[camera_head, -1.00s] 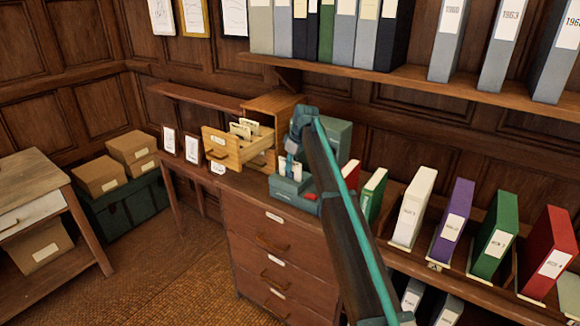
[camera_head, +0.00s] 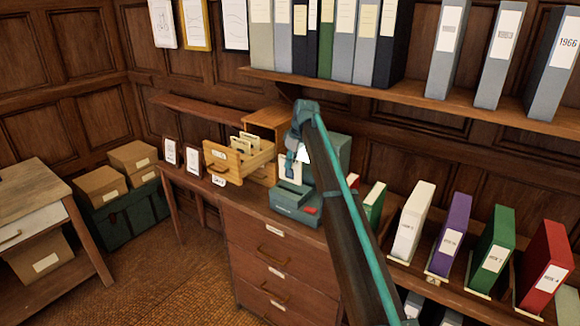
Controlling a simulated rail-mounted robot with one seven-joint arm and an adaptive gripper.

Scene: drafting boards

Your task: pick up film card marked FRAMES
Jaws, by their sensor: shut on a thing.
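My gripper (camera_head: 296,156) hangs over the desk in front of the teal machine (camera_head: 287,200). It is shut on a small pale card (camera_head: 289,172) with a dark patch, which hangs upright just above the machine's front tray. The card's marking is too small to read, so I cannot tell whether it says FRAMES. My arm hides the right part of the machine and part of the grip.
An open wooden drawer (camera_head: 228,165) with several upright cards stands left of the machine. Small framed cards (camera_head: 193,160) stand further left. Several binders (camera_head: 411,221) stand to the right. A shelf (camera_head: 420,93) of binders runs above.

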